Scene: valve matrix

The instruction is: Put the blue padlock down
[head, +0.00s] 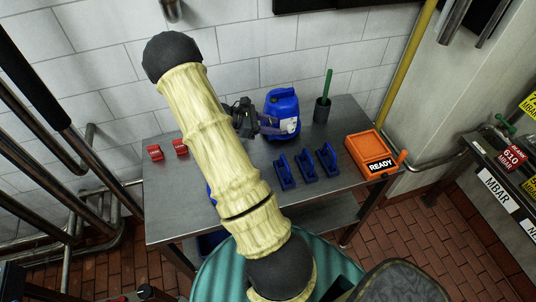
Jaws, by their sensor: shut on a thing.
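Several blue handled pieces (306,166) stand mid-table. Two red pieces (155,153) lie left. An orange "READY" box (370,153) is right. The front right is bare.

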